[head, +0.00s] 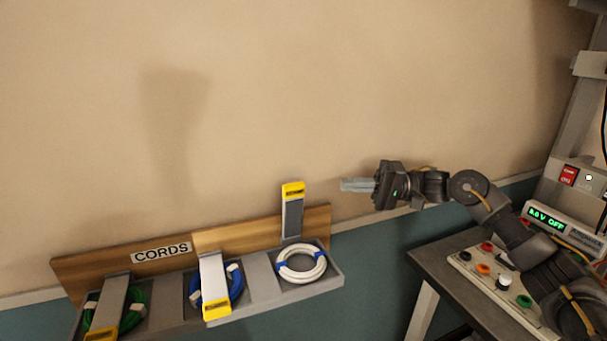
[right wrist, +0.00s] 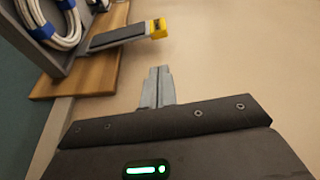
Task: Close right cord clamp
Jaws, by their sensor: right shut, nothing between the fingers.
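The right cord clamp (head: 292,215) is a grey lever with a yellow tip, standing upright above the white coiled cord (head: 302,264) at the right end of the cord rack. The white cord lies in its tray bay with blue ties around it. My right gripper (head: 343,185) is shut and empty, to the right of the clamp's yellow tip and apart from it. In the right wrist view the clamp (right wrist: 120,38) points right at the top, beyond my shut fingers (right wrist: 158,72). My left gripper is not in view.
The middle clamp (head: 213,285) lies down over a blue cord, and the left clamp (head: 108,305) lies over a green cord. A wooden backboard (head: 220,238) with a CORDS label is behind them. A dark bench (head: 440,270) with a power supply stands at right. The wall above is clear.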

